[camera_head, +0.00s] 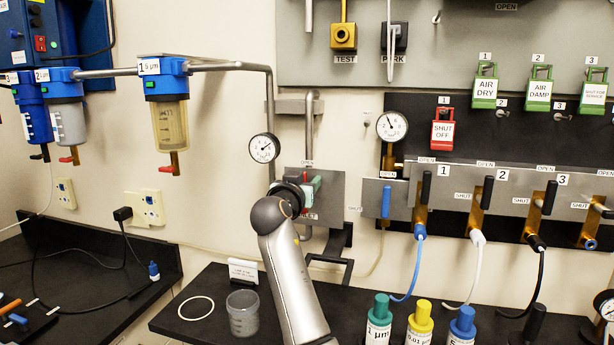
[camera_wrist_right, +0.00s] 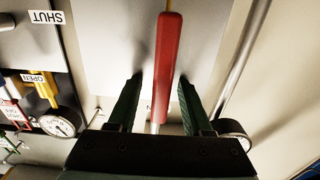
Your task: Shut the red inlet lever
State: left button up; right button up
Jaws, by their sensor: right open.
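The red inlet lever (camera_wrist_right: 162,70) shows in the right wrist view as a long, straight red handle on a pale metal stem. My right gripper (camera_wrist_right: 159,95) is open, with one dark green finger on each side of the lever. A gap shows between each finger and the handle. In the head view my right gripper (camera_head: 308,188) is at the grey inlet panel (camera_head: 334,184) on the wall. There my gripper and wrist cover most of the lever, so its angle is hard to tell. My left gripper is not in view.
A round gauge (camera_head: 264,148) hangs on the pipe left of the inlet panel. A black bracket (camera_head: 334,262) is just below right. A blue lever (camera_head: 386,201) and several yellow-backed valves are further right. A clear cup (camera_head: 243,313) stands on the black bench (camera_head: 213,331) below.

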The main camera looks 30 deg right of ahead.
grip_shut()
dwell(0.4)
dwell(1.1)
